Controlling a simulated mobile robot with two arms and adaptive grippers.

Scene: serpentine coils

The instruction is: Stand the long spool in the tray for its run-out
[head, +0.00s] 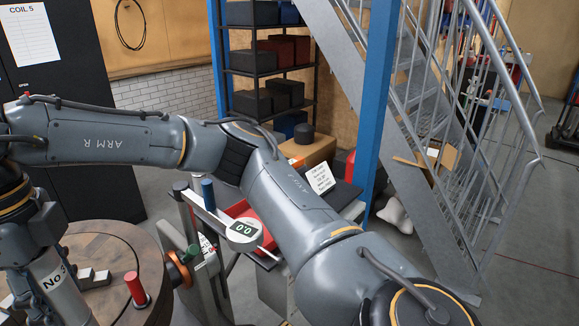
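My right arm comes in from the lower right, crosses the head view and ends at the left edge, where its last links turn down. I make out no fingers on it. My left gripper does not show. A red upright cylinder (136,289) with a pale metal base stands on a round wooden top (118,252). Part of a red tray (238,208) shows behind the scale, partly covered by my arm. I cannot tell which piece is the long spool.
Small pale blocks (95,277) lie on the wooden top. A green knob-like piece (193,251) and an orange wheel (179,268) stand beside it. A black cabinet (85,150) is at left. A blue post (376,90) and metal stairs (425,120) stand right; floor at far right is open.

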